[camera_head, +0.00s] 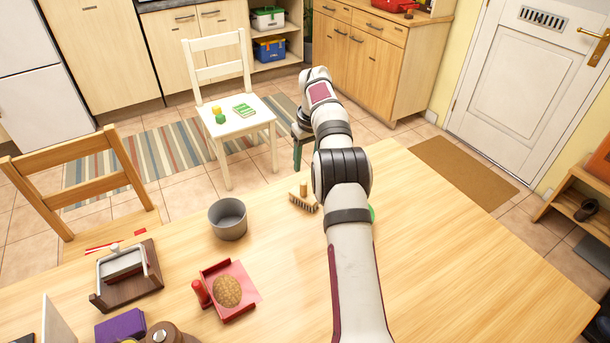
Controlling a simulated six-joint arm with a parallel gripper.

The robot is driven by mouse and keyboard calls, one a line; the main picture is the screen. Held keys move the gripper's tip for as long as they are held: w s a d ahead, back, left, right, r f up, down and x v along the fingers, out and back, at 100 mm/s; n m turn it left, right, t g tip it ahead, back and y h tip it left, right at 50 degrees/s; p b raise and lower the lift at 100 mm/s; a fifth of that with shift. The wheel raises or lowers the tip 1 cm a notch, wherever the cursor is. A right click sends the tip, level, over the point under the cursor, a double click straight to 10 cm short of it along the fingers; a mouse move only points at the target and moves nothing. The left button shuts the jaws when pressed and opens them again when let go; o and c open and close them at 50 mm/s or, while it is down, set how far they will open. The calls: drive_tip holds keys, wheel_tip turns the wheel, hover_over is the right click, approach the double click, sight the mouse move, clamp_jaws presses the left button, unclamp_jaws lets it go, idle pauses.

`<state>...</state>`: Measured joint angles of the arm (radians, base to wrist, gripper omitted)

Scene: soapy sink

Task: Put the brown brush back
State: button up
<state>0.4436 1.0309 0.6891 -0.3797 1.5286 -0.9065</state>
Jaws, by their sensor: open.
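A small brown brush (304,203) with a light wooden back, an upright knob and bristles lies on the wooden table, near its far edge. My gripper (297,158) is beyond the brush, around the table's far edge, apart from it as far as the picture shows. It is open, and nothing shows in it; my own arm hides part of it. No clear holder for the brush can be picked out.
A grey pot (228,219) stands left of the brush. A red tray (241,311) holds a brown oval thing (227,291). A dark wooden stand (152,265) is further left. A green thing (372,214) is partly hidden behind my arm. The table's right side is clear.

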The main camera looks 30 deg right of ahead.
drive_tip(key=s+a+r+m+y, duration=0.1)
drive_tip(key=s+a+r, duration=0.55)
drive_tip(key=a, duration=0.25)
drive_tip(key=s+a+r+m, duration=0.1)
drive_tip(key=s+a+r, duration=0.5)
drive_tip(key=s+a, duration=0.2)
drive_tip(key=s+a+f+m, duration=0.1)
drive_tip(key=s+a+f, duration=0.1)
drive_tip(key=s, duration=0.6)
drive_tip(key=s+a+f+m+g, duration=0.1)
drive_tip(key=s+a+f, duration=0.1)
drive_tip(key=s+a, duration=0.3)
drive_tip(key=s+a+f+m+g, duration=0.1)
drive_tip(key=s+a+f, duration=0.1)
drive_tip(key=s, duration=1.1)
drive_tip(key=shift+a+m+y, duration=0.3)
drive_tip(key=shift+a+y, duration=0.1)
drive_tip(key=shift+a, duration=0.25)
